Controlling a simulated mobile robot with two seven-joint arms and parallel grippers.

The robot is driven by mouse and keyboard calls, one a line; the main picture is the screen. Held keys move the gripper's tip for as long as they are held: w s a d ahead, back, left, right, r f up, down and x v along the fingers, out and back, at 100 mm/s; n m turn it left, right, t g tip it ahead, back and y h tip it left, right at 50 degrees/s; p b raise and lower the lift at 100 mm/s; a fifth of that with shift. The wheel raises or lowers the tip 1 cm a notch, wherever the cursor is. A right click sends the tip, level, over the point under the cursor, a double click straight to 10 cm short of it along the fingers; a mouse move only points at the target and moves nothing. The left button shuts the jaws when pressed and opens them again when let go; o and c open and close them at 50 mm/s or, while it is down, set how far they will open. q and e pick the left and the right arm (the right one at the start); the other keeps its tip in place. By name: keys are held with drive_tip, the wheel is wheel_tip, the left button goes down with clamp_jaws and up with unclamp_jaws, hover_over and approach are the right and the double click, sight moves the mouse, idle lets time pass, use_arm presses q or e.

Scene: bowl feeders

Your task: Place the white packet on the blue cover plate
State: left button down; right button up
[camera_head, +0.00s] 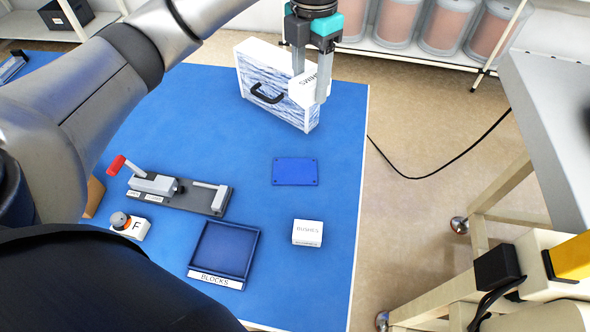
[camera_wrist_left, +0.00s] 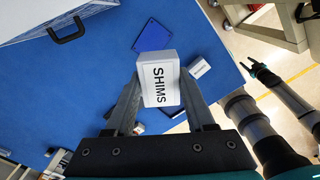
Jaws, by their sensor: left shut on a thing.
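My left gripper (camera_head: 312,88) is shut on the white packet (camera_head: 303,91), which is marked SHIMS. It holds the packet up in front of the white case, above and beyond the plate in the head view. In the left wrist view the packet (camera_wrist_left: 160,83) sits between the two fingers, its label facing the camera. The blue cover plate (camera_head: 295,171) lies flat and bare on the blue table; it also shows in the left wrist view (camera_wrist_left: 153,36). My right gripper (camera_wrist_left: 247,64) shows small in the left wrist view, its fingers apart and empty.
A white-and-blue case (camera_head: 262,92) with a black handle stands just behind the packet. A white BUSHES box (camera_head: 307,232), an empty BLOCKS tray (camera_head: 257,248) and a red-handled clamp (camera_head: 215,208) are nearer. The table around the plate is clear.

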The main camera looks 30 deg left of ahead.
use_arm(q)
drive_tip(key=n, duration=0.4)
drive_tip(key=w+f+n, duration=0.1)
drive_tip(key=n, duration=0.1)
drive_tip(key=shift+a+n, duration=0.4)
drive_tip(key=f+n, duration=0.1)
drive_tip(key=n, duration=0.5)
drive_tip(key=n+b, duration=0.5)
drive_tip(key=n, duration=0.8)
hover_over(297, 161)
wheel_tip(297, 161, down, 16)
drive_tip(key=shift+f, duration=0.3)
wheel_tip(297, 161, down, 5)
drive_tip(key=shift+f+b, duration=0.1)
drive_tip(key=shift+b, duration=0.5)
drive_tip(key=shift+f, duration=0.3)
use_arm(e)
drive_tip(key=w+d+f, duration=0.2)
drive_tip(key=w+f, duration=0.1)
drive_tip(key=f, duration=0.3)
drive_tip(key=shift+t, duration=0.3)
